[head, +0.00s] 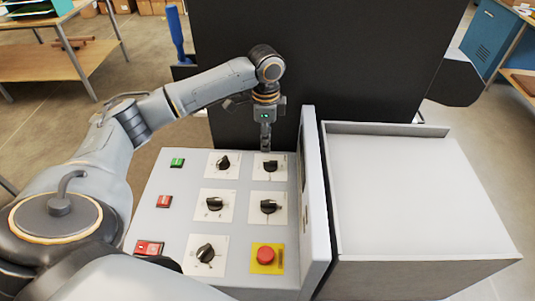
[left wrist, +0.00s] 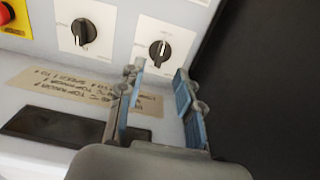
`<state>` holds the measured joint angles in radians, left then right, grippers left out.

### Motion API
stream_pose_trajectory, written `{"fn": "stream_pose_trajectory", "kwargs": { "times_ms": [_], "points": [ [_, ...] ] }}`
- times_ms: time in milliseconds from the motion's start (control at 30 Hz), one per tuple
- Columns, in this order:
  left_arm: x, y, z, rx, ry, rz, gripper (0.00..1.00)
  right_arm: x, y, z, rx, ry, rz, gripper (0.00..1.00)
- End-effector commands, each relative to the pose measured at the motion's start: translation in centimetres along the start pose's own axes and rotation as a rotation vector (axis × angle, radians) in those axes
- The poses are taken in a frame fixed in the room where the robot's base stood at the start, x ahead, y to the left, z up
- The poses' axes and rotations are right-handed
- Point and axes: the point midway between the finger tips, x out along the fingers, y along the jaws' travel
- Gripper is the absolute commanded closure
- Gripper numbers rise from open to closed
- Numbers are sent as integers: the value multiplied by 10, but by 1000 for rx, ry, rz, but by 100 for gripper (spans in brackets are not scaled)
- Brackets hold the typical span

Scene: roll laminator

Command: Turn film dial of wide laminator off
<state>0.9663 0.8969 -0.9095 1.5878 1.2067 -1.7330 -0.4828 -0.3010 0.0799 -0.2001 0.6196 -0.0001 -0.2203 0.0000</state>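The laminator's grey control panel (head: 185,225) carries several black dials on white plates. The upper right dial (head: 270,165) lies just below my left gripper (head: 265,143), which points down at it. In the left wrist view that dial (left wrist: 160,50) shows just beyond the fingertips (left wrist: 158,76), roughly in line with the gap between them. The fingers are apart with nothing between them, and no contact with the dial shows. A second dial (left wrist: 84,32) is to its left. The plate labels are too small to read, so I cannot tell which is the film dial. My right gripper is out of view.
A red button on a yellow plate (head: 265,256) and smaller green (head: 177,162) and red (head: 164,201) switches are on the panel. A raised grey side wall (head: 313,200) borders it on the right. A large black panel (head: 325,60) stands behind.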

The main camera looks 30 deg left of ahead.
Motion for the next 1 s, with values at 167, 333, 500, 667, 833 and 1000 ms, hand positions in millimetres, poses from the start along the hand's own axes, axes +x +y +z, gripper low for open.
{"fn": "stream_pose_trajectory", "kwargs": {
  "times_ms": [167, 333, 500, 667, 833, 1000],
  "points": [
    [37, 1, 1, -2, -4, 4, 65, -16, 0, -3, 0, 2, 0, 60],
    [66, 1, 0, -1, -2, 3, 65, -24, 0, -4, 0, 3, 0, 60],
    [83, 0, 0, -2, 0, 1, 65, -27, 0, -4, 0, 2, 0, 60],
    [88, 0, 0, 0, 0, 0, 65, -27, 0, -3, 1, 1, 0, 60],
    [88, 0, 0, 0, 0, 0, 65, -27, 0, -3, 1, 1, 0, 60],
    [87, 0, 0, 0, 0, 0, 96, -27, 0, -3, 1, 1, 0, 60]
  ]
}}
